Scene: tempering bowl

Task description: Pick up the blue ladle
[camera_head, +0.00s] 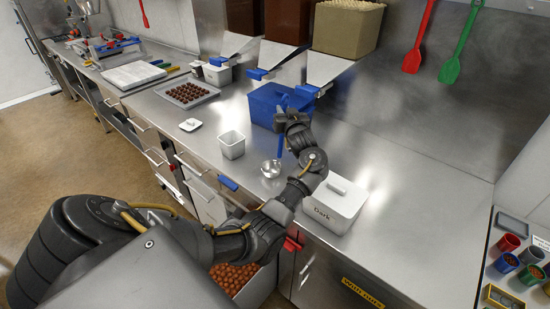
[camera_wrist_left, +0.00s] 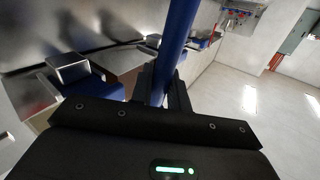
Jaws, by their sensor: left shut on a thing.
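My left gripper (camera_head: 281,124) is shut on the blue handle of the ladle (camera_head: 281,147). The handle stands roughly upright, with parts showing above and below the jaws in the head view. In the left wrist view the blue shaft (camera_wrist_left: 179,40) rises from between the dark fingers (camera_wrist_left: 162,88). A small shiny metal bowl (camera_head: 271,168) shows just under the handle; I cannot tell for sure whether it is the ladle's cup, nor whether it touches the counter. My right gripper is not in view.
A blue bin (camera_head: 265,103) stands right behind the gripper. A white lidded box marked Dark (camera_head: 336,207) is to the right, and an open white container (camera_head: 231,146) to the left. The steel counter (camera_head: 420,195) is clear at the right.

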